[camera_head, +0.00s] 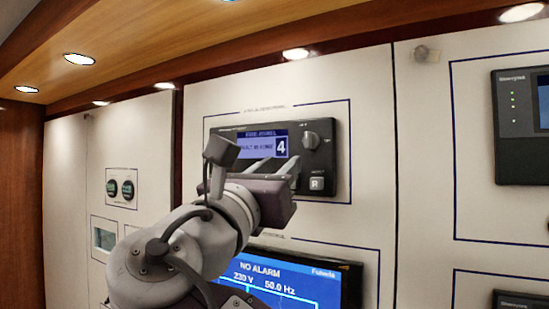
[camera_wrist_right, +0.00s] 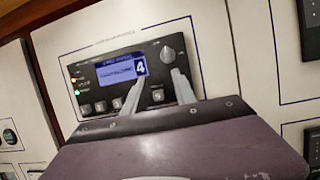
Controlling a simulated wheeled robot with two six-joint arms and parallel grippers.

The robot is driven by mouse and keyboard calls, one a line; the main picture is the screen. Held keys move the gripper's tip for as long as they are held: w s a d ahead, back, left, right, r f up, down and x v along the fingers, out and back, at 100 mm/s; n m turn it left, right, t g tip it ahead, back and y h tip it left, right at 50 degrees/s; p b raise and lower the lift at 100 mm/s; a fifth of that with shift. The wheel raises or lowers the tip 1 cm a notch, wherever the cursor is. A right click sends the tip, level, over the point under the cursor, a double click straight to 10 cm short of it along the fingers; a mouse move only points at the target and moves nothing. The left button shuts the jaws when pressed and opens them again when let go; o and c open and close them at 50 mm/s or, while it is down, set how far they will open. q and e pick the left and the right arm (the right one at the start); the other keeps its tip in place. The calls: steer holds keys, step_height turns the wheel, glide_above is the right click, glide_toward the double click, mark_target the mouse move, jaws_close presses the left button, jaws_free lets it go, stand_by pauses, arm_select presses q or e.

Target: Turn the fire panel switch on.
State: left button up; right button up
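The fire panel (camera_head: 225,134) is a dark unit on the white wall, with a blue display (camera_head: 262,143) showing a large 4. Its rotary switch (camera_head: 311,140) is a grey knob at the upper right; small labels beside it are too blurred to read. The knob also shows in the right wrist view (camera_wrist_right: 168,53). My right gripper (camera_head: 277,163) is in front of the panel, its two fingers apart and empty, below and left of the knob. In the wrist view the gripper (camera_wrist_right: 158,76) points at the panel's lower right. Contact with the panel cannot be told. My left gripper is out of view.
A square R button (camera_head: 317,183) sits below the knob. A larger blue screen reading NO ALARM (camera_head: 290,275) is mounted below. Another dark unit (camera_head: 509,150) is at the right, and round gauges (camera_head: 128,190) are at the left. A wooden overhang (camera_head: 180,40) runs above.

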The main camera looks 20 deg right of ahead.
mark_target(305, 136)
steer(key=shift+m+g+h, duration=0.3)
steer(key=shift+h, duration=0.3)
steer(key=w+d+r+p, duration=0.1)
steer(key=d+r, duration=0.1)
steer(key=w+d+r+p, duration=0.1)
steer(key=d+r, duration=0.1)
steer(key=w+d+r+p, duration=0.1)
steer(key=w+d+p, duration=0.1)
steer(key=d, duration=0.1)
steer(key=shift+r, duration=0.4)
steer(key=shift+w+f, duration=0.1)
steer(key=shift+w, duration=0.2)
steer(key=shift+s+a, duration=0.1)
steer(key=shift+s, duration=0.1)
steer(key=shift+c, duration=1)
jaws_close()
